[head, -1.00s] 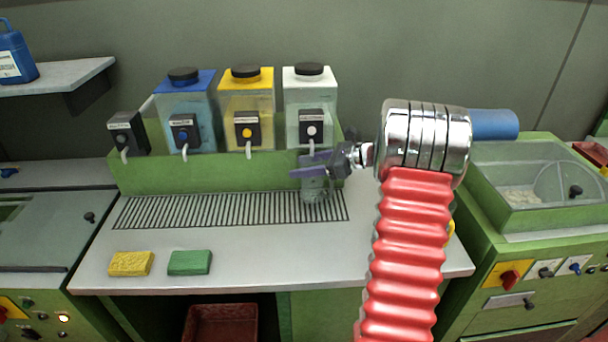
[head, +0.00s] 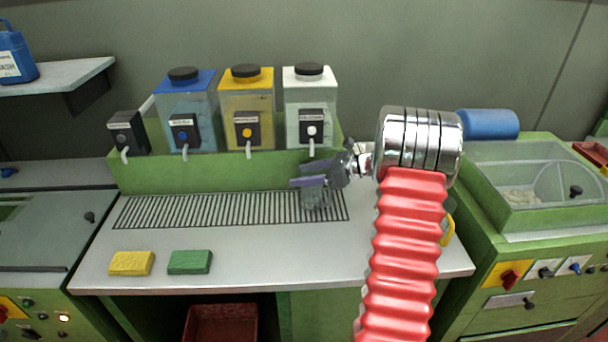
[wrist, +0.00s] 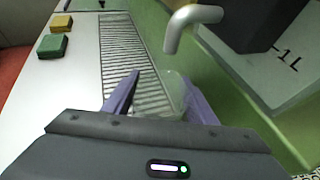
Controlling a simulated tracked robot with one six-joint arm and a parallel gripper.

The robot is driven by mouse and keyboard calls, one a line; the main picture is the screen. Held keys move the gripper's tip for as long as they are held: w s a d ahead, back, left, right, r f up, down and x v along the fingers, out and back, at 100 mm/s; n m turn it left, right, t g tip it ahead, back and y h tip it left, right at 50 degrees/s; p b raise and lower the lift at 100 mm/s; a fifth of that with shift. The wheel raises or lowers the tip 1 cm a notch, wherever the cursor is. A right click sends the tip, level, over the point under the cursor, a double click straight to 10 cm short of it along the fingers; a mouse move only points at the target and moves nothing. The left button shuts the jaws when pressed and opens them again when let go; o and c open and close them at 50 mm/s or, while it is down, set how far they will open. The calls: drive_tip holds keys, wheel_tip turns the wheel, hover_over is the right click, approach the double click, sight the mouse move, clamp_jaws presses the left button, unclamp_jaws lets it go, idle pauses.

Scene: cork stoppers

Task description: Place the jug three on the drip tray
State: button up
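The jug (head: 316,200) is small, clear and see-through. It is between the purple fingers of my gripper (head: 311,182), over the right end of the drip tray (head: 160,212), below the white tank's spout. In the wrist view the clear jug (wrist: 176,88) shows faintly between the two fingers (wrist: 160,95), with the slatted tray (wrist: 118,50) beyond. The fingers appear shut on it. Whether its base touches the slats is hard to tell.
Blue (head: 186,105), yellow (head: 246,100) and white (head: 309,95) tanks with taps stand behind the tray. A metal spout (wrist: 185,22) is close above my gripper. Yellow (head: 131,263) and green (head: 190,262) sponges lie at the front left. A yellow item (head: 447,231) is partly hidden by my arm.

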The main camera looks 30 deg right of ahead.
drive_tip(key=shift+o, duration=0.8)
drive_tip(key=shift+r, duration=0.1)
drive_tip(key=shift+s+d+r, duration=0.1)
drive_tip(key=shift+s+r, duration=0.05)
drive_tip(key=v, duration=1.1)
drive_tip(key=shift+s+d, duration=0.2)
drive_tip(key=shift+s, duration=0.05)
drive_tip(key=shift+r, duration=0.1)
